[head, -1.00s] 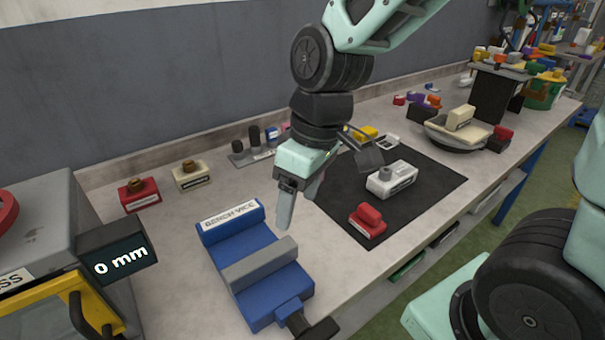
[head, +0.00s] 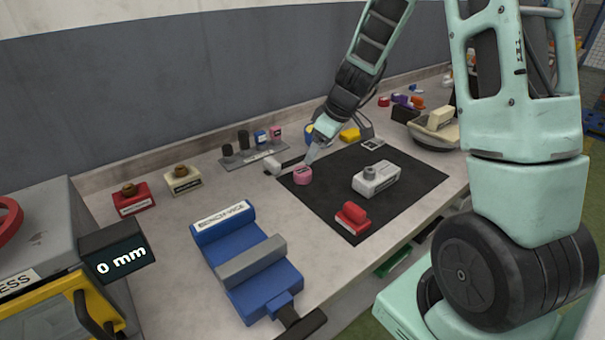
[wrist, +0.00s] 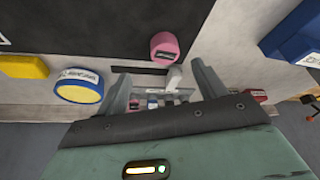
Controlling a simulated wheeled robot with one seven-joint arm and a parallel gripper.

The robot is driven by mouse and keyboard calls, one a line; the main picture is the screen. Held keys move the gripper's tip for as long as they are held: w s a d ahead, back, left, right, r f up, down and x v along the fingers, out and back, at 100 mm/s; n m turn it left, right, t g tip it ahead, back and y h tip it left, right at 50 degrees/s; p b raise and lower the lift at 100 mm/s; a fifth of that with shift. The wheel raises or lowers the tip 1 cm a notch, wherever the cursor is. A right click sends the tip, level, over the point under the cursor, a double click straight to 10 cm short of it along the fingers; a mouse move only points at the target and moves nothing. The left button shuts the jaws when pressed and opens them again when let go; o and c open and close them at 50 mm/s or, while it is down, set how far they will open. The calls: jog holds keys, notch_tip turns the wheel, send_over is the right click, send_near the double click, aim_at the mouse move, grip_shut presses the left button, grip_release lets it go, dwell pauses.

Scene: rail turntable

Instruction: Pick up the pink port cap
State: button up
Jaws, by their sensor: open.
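The pink port cap (head: 303,175) is a small round pink piece with a dark label. It sits at the left back edge of the black mat (head: 405,200). In the wrist view the pink cap (wrist: 164,46) shows beyond the fingertips, about midway between them, and nothing is in the jaws. My gripper (head: 309,155) points down just behind and above the cap, apart from it as far as I can tell. In the wrist view my gripper (wrist: 161,75) shows its two fingers spread wide.
A white-headed tool (head: 273,165) with a dark handle lies just left of the cap. Behind stands a rack (head: 240,160) with dark, blue and pink pieces. A blue bench vice (head: 250,268), grey-white block (head: 376,181) and red block (head: 352,218) stand nearby.

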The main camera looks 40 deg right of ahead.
aim_at(304, 171)
jog(key=x, duration=0.3)
jog(key=shift+f, duration=0.1)
jog(key=shift+a+x, duration=0.2)
jog(key=shift+x, duration=1.15)
jog(key=shift+a+x, duration=0.25)
jog(key=shift+x, duration=1.15)
jog(key=shift+c, duration=0.3)
jog(key=c, duration=1)
